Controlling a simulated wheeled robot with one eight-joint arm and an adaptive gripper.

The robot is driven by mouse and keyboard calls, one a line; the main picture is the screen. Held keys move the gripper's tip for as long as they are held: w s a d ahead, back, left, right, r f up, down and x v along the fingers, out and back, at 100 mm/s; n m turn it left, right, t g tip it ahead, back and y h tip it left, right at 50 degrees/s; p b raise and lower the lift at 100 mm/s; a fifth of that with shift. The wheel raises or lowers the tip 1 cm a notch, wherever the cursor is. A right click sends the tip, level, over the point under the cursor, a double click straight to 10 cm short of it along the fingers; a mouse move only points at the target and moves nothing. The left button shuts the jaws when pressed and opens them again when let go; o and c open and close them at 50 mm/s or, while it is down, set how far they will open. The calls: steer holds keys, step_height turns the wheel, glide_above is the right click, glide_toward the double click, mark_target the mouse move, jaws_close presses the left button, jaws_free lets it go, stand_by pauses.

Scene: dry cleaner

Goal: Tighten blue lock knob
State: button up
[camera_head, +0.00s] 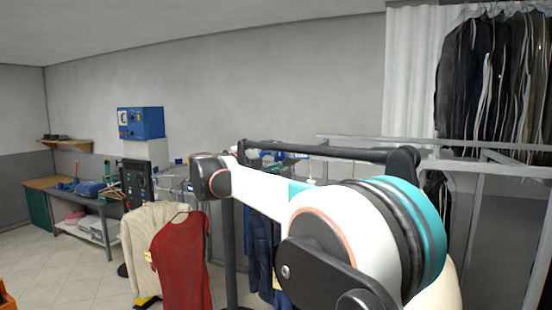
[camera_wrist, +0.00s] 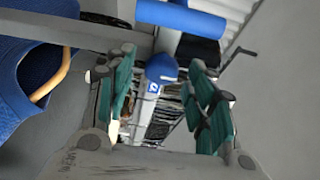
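A rounded blue knob (camera_wrist: 161,68) with a small white-and-blue label below it shows in the wrist view, near the top middle. My gripper (camera_wrist: 163,76) has its teal-padded fingers spread, one on each side of the knob in the picture. Gaps show between the knob and both fingers, so it looks untouched; how far the knob lies beyond the fingertips I cannot tell. In the head view my arm fills the right middle, and I cannot make out the gripper or the knob clearly there.
A blue padded cylinder (camera_wrist: 182,17) lies just above the knob. Blue fabric (camera_wrist: 38,80) and a grey bar (camera_wrist: 60,30) are close at the left. In the head view, a red garment (camera_head: 182,262) and metal rails (camera_head: 480,166) stand near my arm; open floor (camera_head: 75,285) is at left.

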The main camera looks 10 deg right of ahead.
steer(key=shift+a, duration=0.1)
steer(key=v, duration=1.2)
